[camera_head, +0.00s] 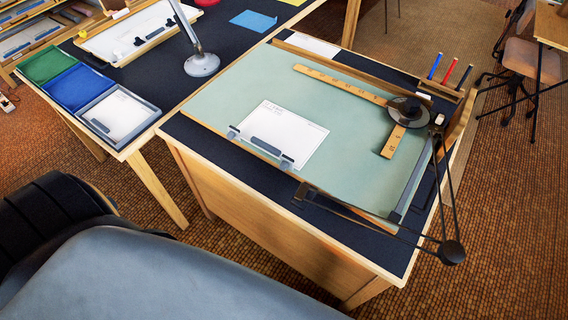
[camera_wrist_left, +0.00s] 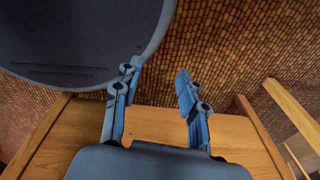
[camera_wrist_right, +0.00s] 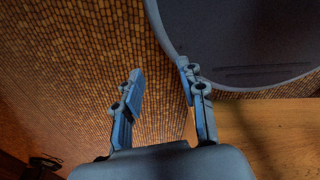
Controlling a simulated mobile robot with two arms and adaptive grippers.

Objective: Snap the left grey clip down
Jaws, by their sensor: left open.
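The left grey clip (camera_head: 233,132) is at the lower left edge of a pale green drafting board (camera_head: 240,90), by the left corner of a white sheet (camera_head: 295,122). A second grey clip (camera_head: 287,162) is further right along the same edge. Both are small, and I cannot tell whether they are up or down. My left gripper (camera_wrist_left: 158,70) is open and empty in the left wrist view. My right gripper (camera_wrist_right: 160,70) is also open and empty in the right wrist view. Neither gripper shows in the head view, and neither is near the clips.
Pens (camera_head: 450,70) stand at the back right. A side table has a lamp base (camera_head: 202,65) and green, blue and grey trays (camera_head: 150,108). Wood shows below both grippers.

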